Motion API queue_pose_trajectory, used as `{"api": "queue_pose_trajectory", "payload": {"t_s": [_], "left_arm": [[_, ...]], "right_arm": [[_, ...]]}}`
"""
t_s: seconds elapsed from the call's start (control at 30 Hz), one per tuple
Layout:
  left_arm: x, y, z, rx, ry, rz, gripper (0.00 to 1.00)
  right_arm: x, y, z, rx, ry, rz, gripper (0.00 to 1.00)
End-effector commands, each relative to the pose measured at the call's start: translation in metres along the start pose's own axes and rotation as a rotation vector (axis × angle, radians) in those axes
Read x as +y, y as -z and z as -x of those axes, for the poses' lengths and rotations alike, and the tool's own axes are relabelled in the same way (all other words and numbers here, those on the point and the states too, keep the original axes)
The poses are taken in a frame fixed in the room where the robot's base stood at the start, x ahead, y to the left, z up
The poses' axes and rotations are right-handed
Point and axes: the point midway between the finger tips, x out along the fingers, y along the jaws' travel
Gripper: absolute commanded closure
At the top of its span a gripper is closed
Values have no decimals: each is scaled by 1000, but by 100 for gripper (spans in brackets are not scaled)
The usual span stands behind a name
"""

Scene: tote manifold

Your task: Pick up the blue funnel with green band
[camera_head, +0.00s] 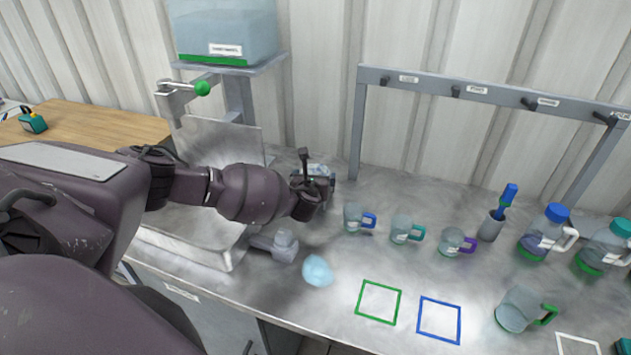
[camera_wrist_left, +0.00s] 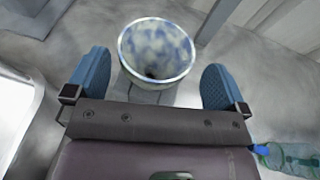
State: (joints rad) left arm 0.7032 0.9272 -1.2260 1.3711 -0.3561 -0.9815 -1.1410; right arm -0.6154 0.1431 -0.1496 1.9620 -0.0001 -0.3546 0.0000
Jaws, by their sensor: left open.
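In the left wrist view a round, open-mouthed piece with a pale rim and mottled blue-and-white inside, which looks like the funnel (camera_wrist_left: 157,45), sits between the fingers of my left gripper (camera_wrist_left: 155,80). A dark spot shows low inside it. The blue fingers are spread, one on each side, with gaps to the rim. No green band shows from here. In the head view my left gripper (camera_head: 316,182) is over the back of the metal counter, and its wrist hides most of what is there. My right gripper is not in view.
Handled clear cups (camera_head: 353,217) stand in a row right of my gripper, below a grey hook rail (camera_head: 480,92). Green (camera_head: 378,302) and blue (camera_head: 439,320) outlined squares are empty. A tank (camera_head: 225,30) stands behind.

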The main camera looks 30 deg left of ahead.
Motion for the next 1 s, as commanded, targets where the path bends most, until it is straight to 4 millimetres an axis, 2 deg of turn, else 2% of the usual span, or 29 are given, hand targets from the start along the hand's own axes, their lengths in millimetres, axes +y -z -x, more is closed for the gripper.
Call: {"api": "queue_pose_trajectory", "payload": {"t_s": [0.2,0.4,0.77,0.87,1.0], "left_arm": [[2,-3,-24,-2,-2,-1,0],[2,-2,-39,-1,-1,-1,0],[3,-2,-44,-1,-1,-1,0],[3,-2,-44,-1,-1,0,12],[3,-2,-44,-1,-1,0,34]], "right_arm": [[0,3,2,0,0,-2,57],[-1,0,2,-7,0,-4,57],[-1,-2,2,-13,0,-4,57],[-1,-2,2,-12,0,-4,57],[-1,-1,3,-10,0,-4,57]]}}
